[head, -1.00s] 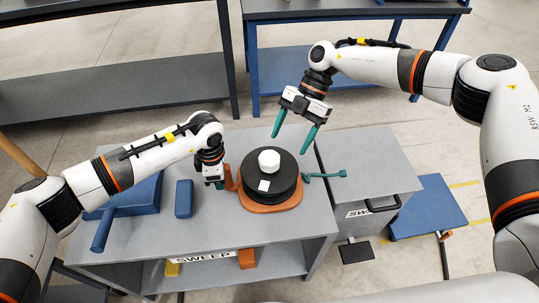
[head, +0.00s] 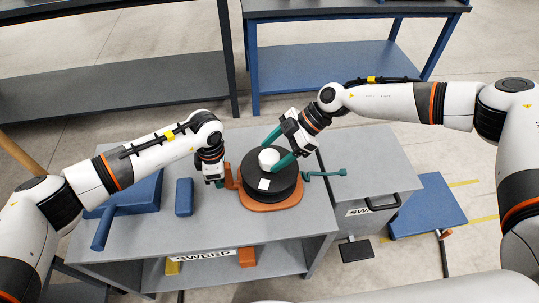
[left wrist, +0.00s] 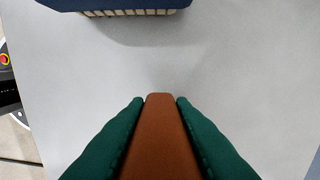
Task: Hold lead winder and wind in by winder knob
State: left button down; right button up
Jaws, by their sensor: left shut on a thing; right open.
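The lead winder is a black round drum (head: 258,185) on an orange base (head: 273,208), with a white winder knob (head: 268,158) on top near its far side and a small white square beside it. My left gripper (head: 219,183) is shut on the winder's upright orange handle (head: 231,177). In the left wrist view the orange-brown handle (left wrist: 160,135) lies between the green fingers (left wrist: 157,140). My right gripper (head: 279,148) is open, its green fingers on either side of the white knob. I cannot tell whether they touch it.
A teal crank-like lead end (head: 325,174) sticks out right of the winder. A blue block (head: 184,197) and a blue brush-like tool (head: 103,229) lie on the grey bench (head: 200,240) to the left. A grey cabinet (head: 372,165) stands at the right.

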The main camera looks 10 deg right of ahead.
jog(key=shift+x, duration=1.15)
jog(key=c, duration=1)
